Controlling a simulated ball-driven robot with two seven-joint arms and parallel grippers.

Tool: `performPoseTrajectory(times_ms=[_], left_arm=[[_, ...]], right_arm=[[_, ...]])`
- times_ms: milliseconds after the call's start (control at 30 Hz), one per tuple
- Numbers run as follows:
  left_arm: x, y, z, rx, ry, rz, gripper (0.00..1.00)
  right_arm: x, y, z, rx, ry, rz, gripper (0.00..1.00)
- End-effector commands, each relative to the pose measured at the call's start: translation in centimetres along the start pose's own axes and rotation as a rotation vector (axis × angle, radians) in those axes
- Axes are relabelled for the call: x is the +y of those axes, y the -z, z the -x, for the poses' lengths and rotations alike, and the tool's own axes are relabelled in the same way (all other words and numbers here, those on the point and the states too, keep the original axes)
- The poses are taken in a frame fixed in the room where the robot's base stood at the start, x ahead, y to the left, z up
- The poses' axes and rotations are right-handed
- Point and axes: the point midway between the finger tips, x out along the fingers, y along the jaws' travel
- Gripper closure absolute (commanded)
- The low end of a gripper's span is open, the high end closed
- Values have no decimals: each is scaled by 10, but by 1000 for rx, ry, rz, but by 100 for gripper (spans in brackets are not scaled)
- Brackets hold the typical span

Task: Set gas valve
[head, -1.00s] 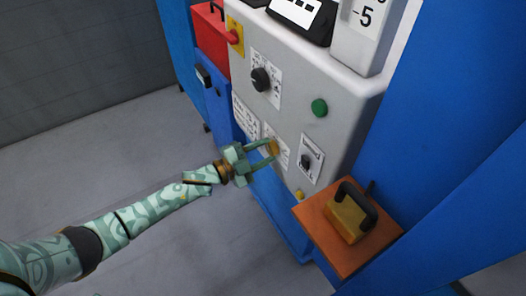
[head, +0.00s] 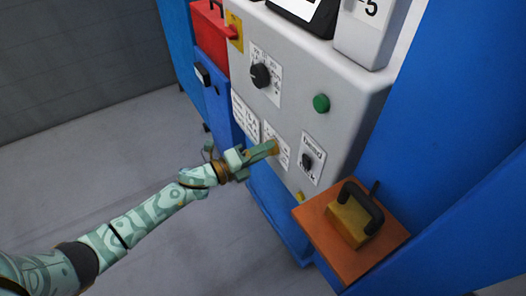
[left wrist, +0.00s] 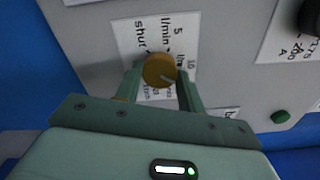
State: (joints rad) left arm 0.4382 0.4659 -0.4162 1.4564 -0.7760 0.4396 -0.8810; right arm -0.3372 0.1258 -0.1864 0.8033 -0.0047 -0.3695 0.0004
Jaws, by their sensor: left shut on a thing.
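The pointer line slants toward the lower right in the left wrist view. My right gripper is not in view.
A black dial (head: 261,76) and a green button (head: 321,103) sit higher on the panel. A black switch (head: 307,160) is right of the valve. An orange shelf (head: 345,262) holding a yellow block with a black handle (head: 348,222) juts out at lower right.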

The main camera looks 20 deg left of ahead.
Motion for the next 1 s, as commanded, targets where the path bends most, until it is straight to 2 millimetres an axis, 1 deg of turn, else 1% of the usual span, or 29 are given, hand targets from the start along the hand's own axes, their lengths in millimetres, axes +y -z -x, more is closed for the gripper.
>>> performPoseTrajectory(times_ms=[33, 300, 500, 700, 1000], left_arm=[[5, 2, 1, 2, -6, -39, 84], [5, 3, 1, 4, -6, -257, 84], [4, 2, 1, 3, -6, -372, 84], [3, 2, 1, 4, -5, -438, 84], [3, 2, 1, 4, -5, -464, 84]], right_arm=[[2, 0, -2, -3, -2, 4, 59], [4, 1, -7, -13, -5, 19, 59], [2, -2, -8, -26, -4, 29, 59], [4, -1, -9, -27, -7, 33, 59], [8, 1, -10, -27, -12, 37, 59]])
